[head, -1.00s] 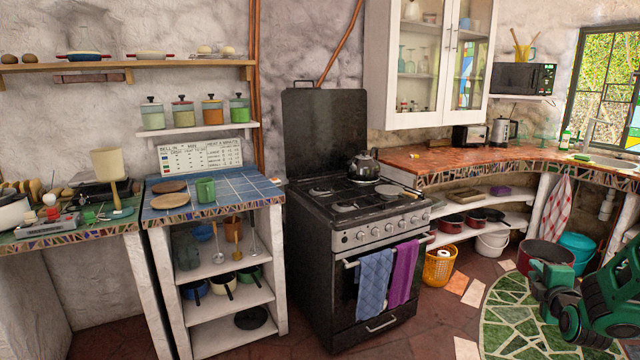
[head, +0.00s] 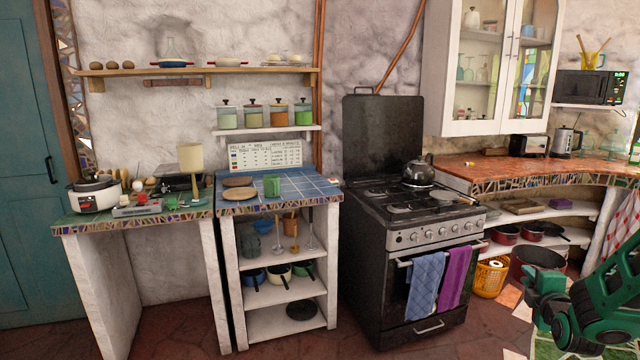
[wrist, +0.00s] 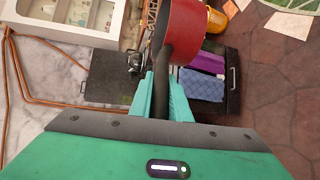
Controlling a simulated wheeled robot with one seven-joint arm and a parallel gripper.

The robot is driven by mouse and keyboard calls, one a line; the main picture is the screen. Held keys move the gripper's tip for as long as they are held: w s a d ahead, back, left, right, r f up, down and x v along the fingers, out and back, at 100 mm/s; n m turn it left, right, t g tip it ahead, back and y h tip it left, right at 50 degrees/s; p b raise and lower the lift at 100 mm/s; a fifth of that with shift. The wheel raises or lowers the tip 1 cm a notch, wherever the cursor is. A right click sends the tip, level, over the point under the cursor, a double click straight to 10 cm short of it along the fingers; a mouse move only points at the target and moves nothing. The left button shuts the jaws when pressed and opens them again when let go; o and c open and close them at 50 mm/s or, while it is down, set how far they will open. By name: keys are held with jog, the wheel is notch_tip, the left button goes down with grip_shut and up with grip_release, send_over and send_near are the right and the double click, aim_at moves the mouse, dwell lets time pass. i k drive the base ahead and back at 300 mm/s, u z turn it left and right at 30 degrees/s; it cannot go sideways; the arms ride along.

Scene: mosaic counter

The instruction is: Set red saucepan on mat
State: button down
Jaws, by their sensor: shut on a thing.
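The red saucepan (head: 537,258) hangs in the air at the lower right of the head view, in front of the low shelves. The wrist view shows its red side (wrist: 188,30) and dark handle (wrist: 163,78). My gripper (wrist: 165,93) is shut on that handle, with the pan beyond the fingertips; in the head view my gripper (head: 545,288) is beside the pan. Two flat round brown pieces, one farther back (head: 238,182) and one nearer (head: 240,194), lie on the blue-tiled counter (head: 300,190). I cannot tell whether either is the mat.
The black stove (head: 415,230), with a kettle (head: 419,171), stands between that counter and my gripper. A rice cooker (head: 93,195) and clutter fill the left counter. Open floor lies in front.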

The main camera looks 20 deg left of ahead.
aim_at(237, 185)
jog(key=u, duration=1.25)
